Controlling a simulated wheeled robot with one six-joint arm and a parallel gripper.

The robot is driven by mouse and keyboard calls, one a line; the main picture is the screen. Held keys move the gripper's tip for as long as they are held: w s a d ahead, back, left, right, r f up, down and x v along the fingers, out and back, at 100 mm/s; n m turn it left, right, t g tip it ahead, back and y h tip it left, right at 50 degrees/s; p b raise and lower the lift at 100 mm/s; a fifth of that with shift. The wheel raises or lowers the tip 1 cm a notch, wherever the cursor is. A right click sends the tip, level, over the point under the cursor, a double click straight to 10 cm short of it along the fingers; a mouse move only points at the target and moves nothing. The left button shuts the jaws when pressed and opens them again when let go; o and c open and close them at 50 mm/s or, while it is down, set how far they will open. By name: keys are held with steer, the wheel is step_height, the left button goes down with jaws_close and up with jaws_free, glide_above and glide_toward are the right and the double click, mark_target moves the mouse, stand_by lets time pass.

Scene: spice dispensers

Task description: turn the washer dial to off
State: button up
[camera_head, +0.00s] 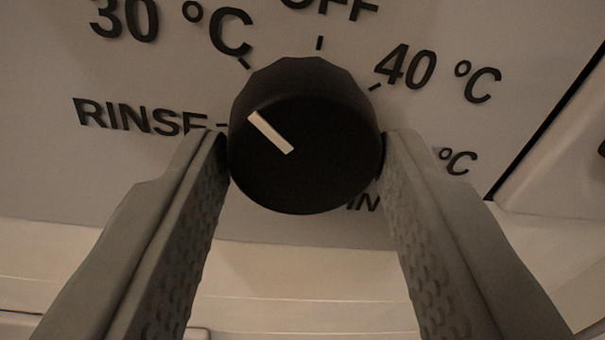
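The washer dial (310,150) is a black round knob in the middle of the view. Its white pointer line (270,132) slants to the upper left, between the RINSE label (130,117) and the 30 °C label (170,22). The OFF label (330,8) is at the top edge, partly cut off, with its tick (319,43) above the dial. My gripper (306,155) has one finger on each side of the dial. Both fingertips appear to touch its sides, shut on it.
The 40 °C label (435,75) is to the upper right. Another °C label and one ending in "IN" are partly hidden by the right finger and the dial. A dark panel seam (550,118) runs at the right. A pale ledge (300,265) lies below the panel.

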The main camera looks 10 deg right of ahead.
steer(key=c, duration=0.5)
steer(key=shift+o, duration=0.2)
steer(key=shift+m, duration=0.4)
steer(key=m, duration=0.4)
steer(key=shift+a+r+m+g, duration=0.1)
steer(key=shift+m+g, duration=0.2)
steer(key=shift+m, duration=2.1)
steer(key=o, duration=1)
steer(key=shift+s, duration=0.1)
